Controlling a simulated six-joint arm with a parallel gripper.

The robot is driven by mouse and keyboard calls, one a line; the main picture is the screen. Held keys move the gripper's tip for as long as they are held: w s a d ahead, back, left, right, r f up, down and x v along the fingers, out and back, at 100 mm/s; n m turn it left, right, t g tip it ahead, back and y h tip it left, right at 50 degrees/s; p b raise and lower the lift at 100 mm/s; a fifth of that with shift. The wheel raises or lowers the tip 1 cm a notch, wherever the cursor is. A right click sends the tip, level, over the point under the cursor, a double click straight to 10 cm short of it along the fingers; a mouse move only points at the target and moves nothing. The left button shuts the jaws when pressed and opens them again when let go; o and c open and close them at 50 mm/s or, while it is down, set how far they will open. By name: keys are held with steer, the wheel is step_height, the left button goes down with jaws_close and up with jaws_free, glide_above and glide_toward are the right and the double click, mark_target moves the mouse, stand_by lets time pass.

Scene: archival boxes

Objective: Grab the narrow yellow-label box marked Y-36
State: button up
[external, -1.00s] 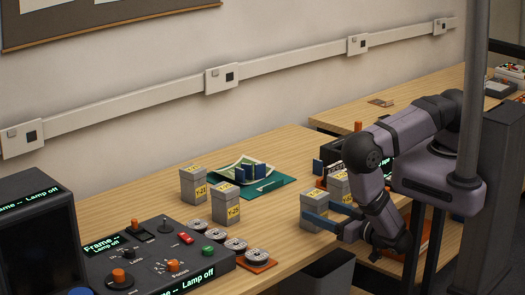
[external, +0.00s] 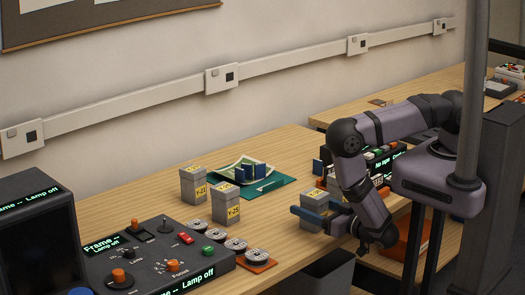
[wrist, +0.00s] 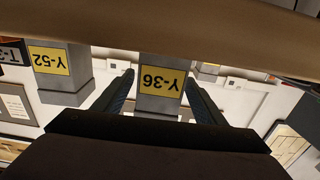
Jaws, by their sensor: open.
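The grey box with the yellow label Y-36 (wrist: 163,80) appears upside down in the wrist view, between the two fingers of my gripper (wrist: 159,84). In the external view, a grey box (external: 314,199) stands near the table's front edge, partly behind my gripper (external: 318,215); its label is too small to read. The fingers are open, with a gap on each side of the box in the wrist view. I cannot tell how far they reach along it.
A wider grey box marked Y-52 (wrist: 62,68) stands beside Y-36. Two more yellow-label boxes, Y-21 (external: 194,186) and Y-25 (external: 226,204), stand to the left. A control panel (external: 150,255) fills the front left.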

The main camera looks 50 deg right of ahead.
steer(key=shift+w, duration=1.55)
steer(key=c, duration=1.4)
steer(key=shift+o, duration=0.2)
